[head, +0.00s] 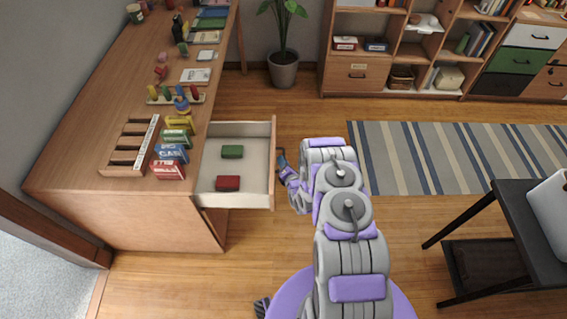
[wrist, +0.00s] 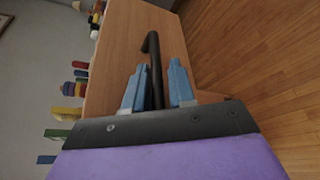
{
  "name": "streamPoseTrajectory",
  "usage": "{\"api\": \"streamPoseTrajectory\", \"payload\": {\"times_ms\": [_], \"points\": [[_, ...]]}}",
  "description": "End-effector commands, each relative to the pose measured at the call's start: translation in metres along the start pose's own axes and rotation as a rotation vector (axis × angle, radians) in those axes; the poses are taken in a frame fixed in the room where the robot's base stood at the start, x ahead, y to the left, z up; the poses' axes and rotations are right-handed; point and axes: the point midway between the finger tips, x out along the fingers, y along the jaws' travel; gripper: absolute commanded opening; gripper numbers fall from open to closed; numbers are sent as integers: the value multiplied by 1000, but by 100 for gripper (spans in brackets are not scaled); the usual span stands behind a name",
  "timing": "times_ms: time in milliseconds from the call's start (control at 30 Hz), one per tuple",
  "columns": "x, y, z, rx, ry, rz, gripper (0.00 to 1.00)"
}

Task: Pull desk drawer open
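The desk drawer (head: 259,187) stands pulled out from the right side of the wooden desk (head: 95,160), with its pale inside showing. A green block (head: 232,152) and a red block (head: 228,183) lie in it. The drawer's dark handle (head: 279,153) is on its front face, and it also shows in the wrist view (wrist: 153,52). My gripper (head: 283,163) is at the handle.
Small boxes, a wooden rack (head: 130,146) and toys stand on the desktop. A potted plant (head: 284,65) and shelves (head: 400,50) line the back wall. A black table (head: 520,215) is at right. Bare floor and a striped rug (head: 440,155) lie between.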

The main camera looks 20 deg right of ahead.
Motion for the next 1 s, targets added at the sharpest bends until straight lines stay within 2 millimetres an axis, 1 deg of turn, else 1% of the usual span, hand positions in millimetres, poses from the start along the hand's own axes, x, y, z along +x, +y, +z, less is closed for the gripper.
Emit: {"api": "streamPoseTrajectory", "payload": {"times_ms": [233,367,467,700,900,1000], "points": [[-2,1,2,0,-3,1,23],[-12,1,2,0,-3,0,23],[-29,2,2,1,-1,-1,23],[-83,0,2,3,0,-6,23],[-124,-1,0,3,1,-5,23],[-140,0,1,2,-2,-2,23]]}}
